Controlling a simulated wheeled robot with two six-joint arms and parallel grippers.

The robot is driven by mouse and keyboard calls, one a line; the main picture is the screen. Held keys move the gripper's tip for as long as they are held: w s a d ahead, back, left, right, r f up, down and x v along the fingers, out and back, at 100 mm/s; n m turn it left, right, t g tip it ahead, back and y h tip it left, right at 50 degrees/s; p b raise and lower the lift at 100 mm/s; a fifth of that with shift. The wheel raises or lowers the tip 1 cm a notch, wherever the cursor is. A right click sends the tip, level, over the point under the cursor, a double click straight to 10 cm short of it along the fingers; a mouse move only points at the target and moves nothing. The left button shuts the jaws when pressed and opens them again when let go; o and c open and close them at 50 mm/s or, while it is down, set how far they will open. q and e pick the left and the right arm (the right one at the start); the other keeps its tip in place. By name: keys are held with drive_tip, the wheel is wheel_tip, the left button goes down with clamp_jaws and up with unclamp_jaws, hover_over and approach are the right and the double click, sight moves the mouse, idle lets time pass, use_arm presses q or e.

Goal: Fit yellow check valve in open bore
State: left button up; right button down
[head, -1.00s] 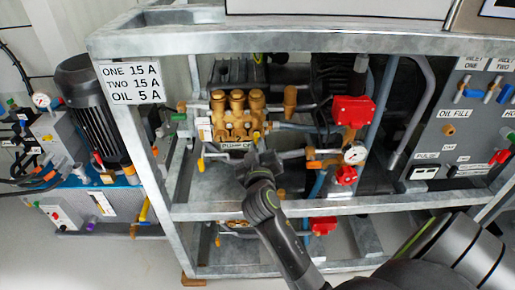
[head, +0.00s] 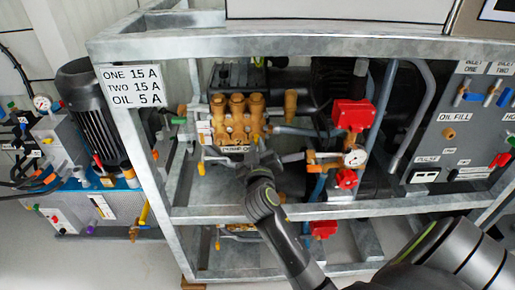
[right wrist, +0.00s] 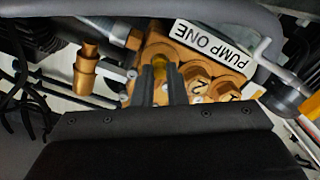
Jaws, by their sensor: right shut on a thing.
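The pump labelled PUMP ONE has a brass block (head: 232,121) with tall caps on the rack's middle level. In the right wrist view the block (right wrist: 152,48) shows hexagonal caps marked 1 and 2 (right wrist: 199,84). My right gripper (head: 258,153) is at the block's front right, by the label. It also shows in the right wrist view (right wrist: 161,84), its dark fingers shut on the yellow check valve (right wrist: 164,69). Only a little yellow shows between the fingertips, against the block beside cap 2. The open bore is hidden there; I cannot tell whether the valve is inside it. My left gripper is out of view.
Steel rack bars (head: 330,211) run below and beside the pump. Red valve boxes (head: 353,114) and a pressure gauge (head: 356,157) stand to the right. A grey panel (head: 450,130) is at the far right.

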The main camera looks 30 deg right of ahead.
drive_tip(key=shift+w+d, duration=0.35)
drive_tip(key=shift+w, duration=0.2)
idle(0.4)
idle(0.4)
drive_tip(key=c, duration=1.4)
unclamp_jaws()
